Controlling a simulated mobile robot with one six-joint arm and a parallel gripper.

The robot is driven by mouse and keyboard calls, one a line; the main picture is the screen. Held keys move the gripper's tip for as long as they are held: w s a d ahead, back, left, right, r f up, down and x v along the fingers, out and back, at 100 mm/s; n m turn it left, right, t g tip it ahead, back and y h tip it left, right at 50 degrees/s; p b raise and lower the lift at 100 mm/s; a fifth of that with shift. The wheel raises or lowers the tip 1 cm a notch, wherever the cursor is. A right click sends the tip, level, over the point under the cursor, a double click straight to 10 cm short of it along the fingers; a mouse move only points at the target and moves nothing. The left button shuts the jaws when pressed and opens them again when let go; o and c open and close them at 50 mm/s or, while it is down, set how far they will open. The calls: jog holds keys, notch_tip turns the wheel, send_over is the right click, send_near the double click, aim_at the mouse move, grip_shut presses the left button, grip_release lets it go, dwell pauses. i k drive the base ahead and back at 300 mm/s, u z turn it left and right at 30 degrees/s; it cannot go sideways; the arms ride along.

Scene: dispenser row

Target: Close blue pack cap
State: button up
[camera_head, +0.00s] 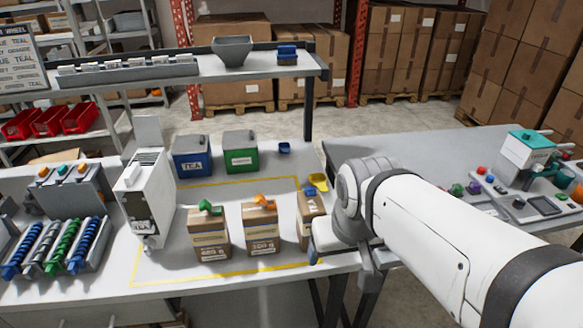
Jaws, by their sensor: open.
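Three brown paper packs stand in a row on the table. The right pack (307,222) is partly hidden by my arm, and a blue piece (310,191), apparently its cap, shows at its top. Whether this cap is open or shut cannot be made out. The middle pack (262,235) has an orange cap (263,201), and the left pack (209,240) has a green cap (209,207). My gripper (330,250) is open, close beside the right pack on its right side. Its fingertips are mostly hidden, and contact with the pack cannot be told.
A yellow scoop (318,180) and a small blue cup (284,148) are behind the right pack. A blue tea bin (192,157) and a green bin (240,155) stand farther back. A white dispenser (145,200) is at left. A shelf (200,75) overhangs the back.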

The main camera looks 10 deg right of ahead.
aim_at(312, 191)
jog(key=u, duration=0.4)
jog(key=k, duration=1.35)
jog(key=u, duration=0.65)
jog(key=i, duration=1.6)
jog(key=z, duration=0.6)
